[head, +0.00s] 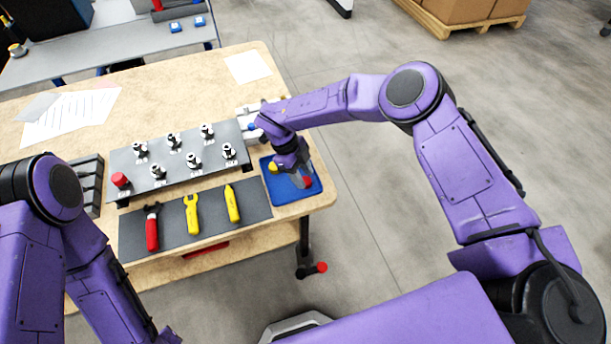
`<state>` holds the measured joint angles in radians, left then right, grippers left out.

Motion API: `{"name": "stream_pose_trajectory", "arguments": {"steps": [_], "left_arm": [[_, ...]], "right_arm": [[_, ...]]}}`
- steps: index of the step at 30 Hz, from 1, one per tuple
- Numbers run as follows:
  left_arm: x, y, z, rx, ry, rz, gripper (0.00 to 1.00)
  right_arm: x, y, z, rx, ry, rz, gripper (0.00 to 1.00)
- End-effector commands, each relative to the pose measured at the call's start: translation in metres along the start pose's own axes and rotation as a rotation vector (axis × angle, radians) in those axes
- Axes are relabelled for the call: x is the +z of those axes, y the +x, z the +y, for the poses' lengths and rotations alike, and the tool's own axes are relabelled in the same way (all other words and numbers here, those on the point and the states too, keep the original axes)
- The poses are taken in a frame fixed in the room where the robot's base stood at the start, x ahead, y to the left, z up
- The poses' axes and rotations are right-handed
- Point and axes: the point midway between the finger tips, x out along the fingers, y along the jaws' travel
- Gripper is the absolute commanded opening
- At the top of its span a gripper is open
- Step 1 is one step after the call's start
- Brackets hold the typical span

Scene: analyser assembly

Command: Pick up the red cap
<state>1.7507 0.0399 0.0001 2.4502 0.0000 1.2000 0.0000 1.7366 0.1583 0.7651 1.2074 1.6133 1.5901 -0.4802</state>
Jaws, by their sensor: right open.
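A small red piece (308,182), which looks like a red cap, lies in the blue tray (283,199) at the table's right front corner. My right gripper (303,181) is open and points down over this tray, with its fingers right beside the red piece. I cannot tell whether they touch it. A yellow piece (272,168) lies in the tray to the left of the gripper. Another red, cap-like piece (120,180) stands at the left end of the grey fitting board (190,180). My left arm is at the lower left, and its gripper is out of the picture.
Several metal fittings stand on the board. A dark mat (175,238) in front holds a red-handled tool (152,228), a yellow wrench (191,213) and a yellow pointed tool (232,203). A light block (250,112) sits behind the tray. Papers (72,116) lie at the back left.

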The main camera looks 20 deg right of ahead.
Motion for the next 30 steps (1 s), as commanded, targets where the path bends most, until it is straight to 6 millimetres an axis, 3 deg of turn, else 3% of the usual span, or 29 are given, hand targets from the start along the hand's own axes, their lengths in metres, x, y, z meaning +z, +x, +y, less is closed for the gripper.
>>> {"name": "stream_pose_trajectory", "arguments": {"steps": [3, 9, 12, 23, 29, 30], "left_arm": [[-0.002, -0.005, -0.001, 0.0, 0.0, 0.0, 0.43], [-0.001, -0.004, -0.001, 0.0, 0.0, -0.001, 0.43], [-0.001, -0.004, -0.001, 0.0, 0.0, -0.001, 0.43], [-0.001, -0.003, 0.0, 0.0, 0.0, -0.001, 0.43], [0.002, 0.005, 0.0, 0.0, 0.0, 0.0, 0.43], [0.004, 0.009, 0.001, 0.0, 0.0, 0.0, 0.43]], "right_arm": [[0.0, 0.01, 0.0, 0.0, 0.0, 0.0, 0.43], [0.001, 0.012, 0.0, -0.002, 0.0, -0.001, 0.43], [0.002, 0.012, 0.0, -0.002, -0.001, -0.001, 0.1], [0.001, 0.009, 0.0, -0.003, -0.001, -0.002, 0.1], [-0.01, -0.018, 0.0, -0.004, -0.002, -0.004, 0.1], [-0.014, -0.024, 0.009, -0.004, -0.005, -0.005, 0.1]]}}
